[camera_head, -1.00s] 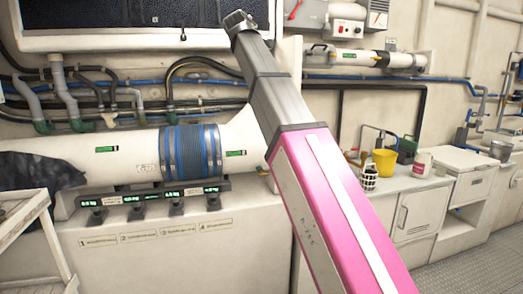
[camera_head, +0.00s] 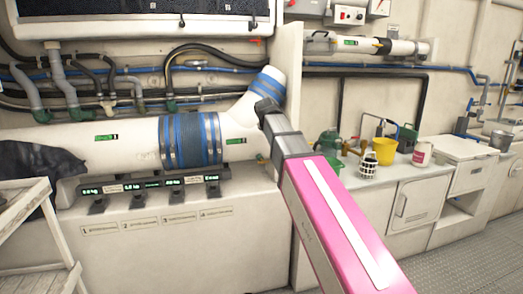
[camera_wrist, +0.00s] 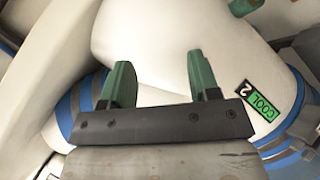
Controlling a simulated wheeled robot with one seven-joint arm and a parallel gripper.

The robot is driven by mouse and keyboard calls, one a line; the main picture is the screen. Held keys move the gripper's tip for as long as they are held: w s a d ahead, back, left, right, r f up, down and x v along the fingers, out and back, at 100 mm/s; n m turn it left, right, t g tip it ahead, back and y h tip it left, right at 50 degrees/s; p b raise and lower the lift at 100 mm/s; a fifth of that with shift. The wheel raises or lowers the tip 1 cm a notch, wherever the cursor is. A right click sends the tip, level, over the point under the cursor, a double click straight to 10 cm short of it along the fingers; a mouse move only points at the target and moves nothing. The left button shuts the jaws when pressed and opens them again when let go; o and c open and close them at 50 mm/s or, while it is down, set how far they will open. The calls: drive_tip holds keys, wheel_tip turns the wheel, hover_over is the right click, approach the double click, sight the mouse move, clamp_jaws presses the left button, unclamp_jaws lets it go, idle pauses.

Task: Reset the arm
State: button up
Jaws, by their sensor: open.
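My arm (camera_head: 335,215), pink with a white stripe, reaches up and left from the lower right of the head view. Its dark wrist end (camera_head: 268,108) is in front of the right end of the large white pipe (camera_head: 235,132). In the wrist view, my gripper (camera_wrist: 162,75) has two green fingers set well apart, with nothing held between them. The white pipe (camera_wrist: 150,40) fills the view behind the fingers. I cannot tell whether the fingers touch it. A green label reading "COOL 2" (camera_wrist: 259,104) is on the pipe, right of the fingers.
A wide blue hose sleeve (camera_head: 190,140) wraps the pipe, and a blue band (camera_head: 268,84) circles its upward branch. Hoses run above. A white rack (camera_head: 35,235) stands at the left.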

drive_tip(key=s+d+f+m+g, duration=0.1)
drive_tip(key=s+d+f+g, duration=0.15)
drive_tip(key=f, duration=0.55)
drive_tip(key=s+d+f+m+g, duration=0.1)
drive_tip(key=s+d+f+m, duration=0.2)
drive_tip(key=f, duration=0.6)
drive_tip(key=s+d+f+g, duration=0.2)
drive_tip(key=s+d+f, duration=0.15)
drive_tip(key=f, duration=0.45)
drive_tip(key=s+d+f+m+g+y, duration=0.1)
drive_tip(key=s+d+f+m+g, duration=0.1)
drive_tip(key=s+f, duration=0.7)
drive_tip(key=s+d+f+m+g+y, duration=0.1)
drive_tip(key=s+d+f+m+g, duration=0.1)
drive_tip(key=s+f, duration=0.7)
drive_tip(key=shift+s+d+f+m+g, duration=0.2)
drive_tip(key=shift+d+f+m+g, duration=0.15)
drive_tip(key=shift+d+f+m, duration=0.5)
